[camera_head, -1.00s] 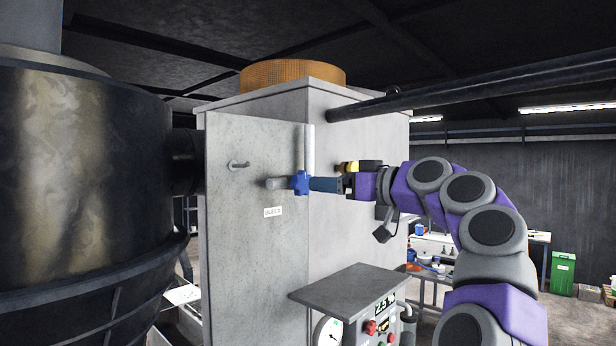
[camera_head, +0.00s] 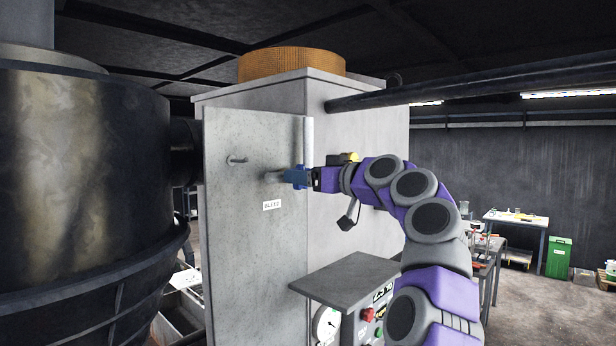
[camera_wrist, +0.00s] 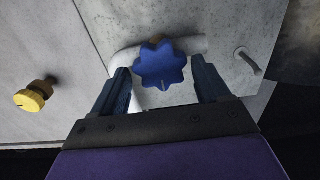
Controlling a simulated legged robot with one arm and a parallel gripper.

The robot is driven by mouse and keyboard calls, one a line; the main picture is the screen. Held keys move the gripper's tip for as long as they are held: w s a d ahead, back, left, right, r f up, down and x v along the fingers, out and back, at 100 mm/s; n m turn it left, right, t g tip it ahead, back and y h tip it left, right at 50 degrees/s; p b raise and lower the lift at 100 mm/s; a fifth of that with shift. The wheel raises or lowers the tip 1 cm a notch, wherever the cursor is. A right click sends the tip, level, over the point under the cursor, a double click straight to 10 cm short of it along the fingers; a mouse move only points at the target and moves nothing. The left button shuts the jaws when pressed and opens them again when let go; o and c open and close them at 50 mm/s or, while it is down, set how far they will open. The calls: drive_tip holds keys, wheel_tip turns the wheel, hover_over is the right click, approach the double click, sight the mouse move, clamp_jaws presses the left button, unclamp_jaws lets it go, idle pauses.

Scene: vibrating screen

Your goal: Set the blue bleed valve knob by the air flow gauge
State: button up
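The blue bleed valve knob (camera_wrist: 161,64) is a lobed star-shaped handwheel on a pale pipe. In the wrist view it sits between the two dark blue fingers of my gripper (camera_wrist: 161,82), with a gap on each side. The fingers are open and I see no contact. In the head view the knob (camera_head: 295,176) is at the panel's right edge, partly hidden by my gripper (camera_head: 312,178). The BLEED label (camera_head: 272,205) is below it. The air flow gauge (camera_head: 326,324) is lower down, under the sloped console; its reading is not legible.
A yellow knob (camera_wrist: 34,96) stands on the cabinet side, left in the wrist view. A small hook (camera_head: 237,161) juts from the panel. The console (camera_head: 346,277) projects below my arm. A large dark drum (camera_head: 80,180) fills the left. A dark pipe (camera_head: 470,82) crosses above.

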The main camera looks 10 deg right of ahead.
drive_tip(key=c, duration=0.7)
drive_tip(key=shift+c, duration=0.2)
drive_tip(key=shift+n, duration=0.3)
drive_tip(key=shift+s+a+f+n, duration=0.1)
drive_tip(key=shift+n, duration=1.95)
drive_tip(key=shift+a+f+n, duration=0.1)
drive_tip(key=shift+n, duration=1.95)
